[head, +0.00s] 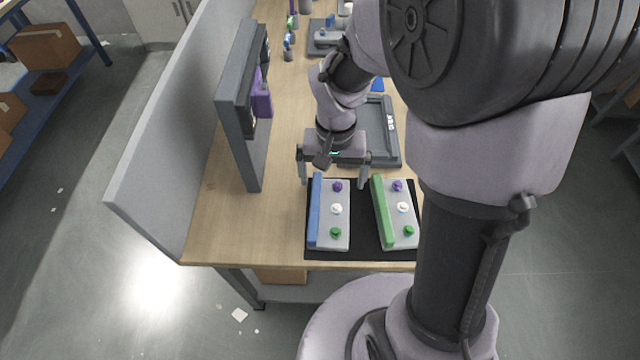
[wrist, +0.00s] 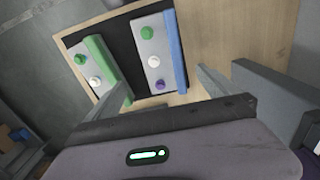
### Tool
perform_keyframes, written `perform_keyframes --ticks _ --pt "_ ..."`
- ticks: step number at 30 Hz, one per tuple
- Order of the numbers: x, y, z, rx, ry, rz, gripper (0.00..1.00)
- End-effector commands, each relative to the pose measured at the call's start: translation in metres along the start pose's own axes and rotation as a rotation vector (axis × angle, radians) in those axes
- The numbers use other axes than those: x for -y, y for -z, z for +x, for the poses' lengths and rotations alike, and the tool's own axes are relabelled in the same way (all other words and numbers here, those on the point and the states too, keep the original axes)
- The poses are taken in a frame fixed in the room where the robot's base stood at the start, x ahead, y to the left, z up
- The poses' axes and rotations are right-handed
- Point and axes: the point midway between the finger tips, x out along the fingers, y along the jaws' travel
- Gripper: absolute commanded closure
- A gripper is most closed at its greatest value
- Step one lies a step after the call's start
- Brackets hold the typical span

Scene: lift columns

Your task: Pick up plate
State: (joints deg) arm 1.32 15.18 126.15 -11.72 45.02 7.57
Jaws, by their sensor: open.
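Two light grey plates lie side by side on a black mat (head: 362,253) near the table's end. One plate (head: 325,238) has a blue bar along its left side, the other (head: 393,221) a green bar. Each carries a purple, a white and a green knob. My gripper (head: 334,181) is open and empty, at the far, purple-knob end of the blue-barred plate, with its fingers spread wider than that plate. In the wrist view, the blue-barred plate (wrist: 151,53) shows beyond and between the fingers, and the green-barred plate (wrist: 84,63) is on the left, partly behind one finger.
A dark grey tray (head: 393,155) lies behind my gripper. An upright grey frame (head: 237,105) with a purple part stands to the left, beside a grey partition (head: 160,140). The wooden tabletop (head: 240,225) left of the mat is clear. Several small parts stand farther back.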

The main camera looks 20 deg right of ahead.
Motion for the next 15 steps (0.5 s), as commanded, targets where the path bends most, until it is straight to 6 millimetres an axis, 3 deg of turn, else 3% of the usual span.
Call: perform_keyframes --ticks 1,6,15 --pt "0.0 -0.001 0.024 0.005 -0.002 -0.001 0.0" --pt "0.0 -0.001 0.07 0.002 -0.001 -0.001 0.0" --pt "0.0 -0.001 0.103 0.001 0.0 0.0 0.0"
